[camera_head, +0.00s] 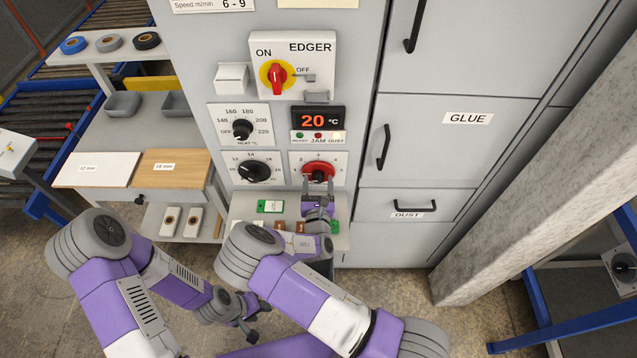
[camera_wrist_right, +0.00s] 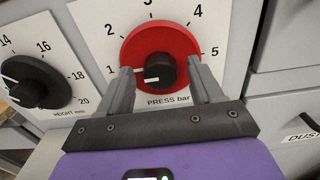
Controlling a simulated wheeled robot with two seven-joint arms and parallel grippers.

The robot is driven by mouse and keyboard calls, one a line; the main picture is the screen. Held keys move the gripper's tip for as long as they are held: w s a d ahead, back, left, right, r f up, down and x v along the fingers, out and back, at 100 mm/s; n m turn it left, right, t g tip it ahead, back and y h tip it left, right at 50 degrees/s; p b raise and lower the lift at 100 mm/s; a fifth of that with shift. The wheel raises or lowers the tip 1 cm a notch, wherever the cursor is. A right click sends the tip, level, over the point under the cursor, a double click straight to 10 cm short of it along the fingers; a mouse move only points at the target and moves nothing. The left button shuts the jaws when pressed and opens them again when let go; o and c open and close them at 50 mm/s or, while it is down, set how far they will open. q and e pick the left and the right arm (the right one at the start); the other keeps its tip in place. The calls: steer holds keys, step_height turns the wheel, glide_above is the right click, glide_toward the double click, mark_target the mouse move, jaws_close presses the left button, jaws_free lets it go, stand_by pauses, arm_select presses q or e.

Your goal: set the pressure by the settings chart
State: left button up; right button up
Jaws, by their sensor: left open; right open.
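The pressure knob is a black knob on a red disc (camera_head: 318,168), marked PRESS bar with a scale of 1 to 5. In the right wrist view the knob (camera_wrist_right: 163,73) has a white mark pointing left, close to 1. My right gripper (camera_head: 318,182) is open, with its fingers on either side of the knob; a gap shows on the right, and contact on the left is unclear. My left gripper (camera_head: 257,321) is open and empty, low in front of the machine. A white card reading "Speed m/min 6 - 9" (camera_head: 212,5) is cut off at the top; no pressure line is visible.
A height knob (camera_head: 254,171) sits left of the pressure knob, with a heat knob (camera_head: 241,130) above it. A display (camera_head: 318,118) reads 20 °C. The red EDGER switch (camera_head: 277,76) is higher up. A small shelf (camera_head: 240,209) juts out below the knobs.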

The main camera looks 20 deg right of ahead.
steer(key=shift+w, duration=0.1)
steer(key=c, duration=1)
steer(key=m+b, duration=0.2)
steer(key=m, duration=0.1)
steer(key=shift+f+m, duration=0.15)
steer(key=shift+m, duration=0.25)
steer(key=m+b, duration=0.2)
steer(key=m, duration=0.2)
steer(key=shift+d+m+b, duration=0.1)
steer(key=shift+m+b, duration=0.2)
steer(key=shift+b, duration=0.05)
steer(key=m+b, duration=0.2)
steer(key=m, duration=0.2)
steer(key=shift+f, duration=0.1)
steer(key=shift+m+b, duration=1)
steer(key=shift+m, duration=1.7)
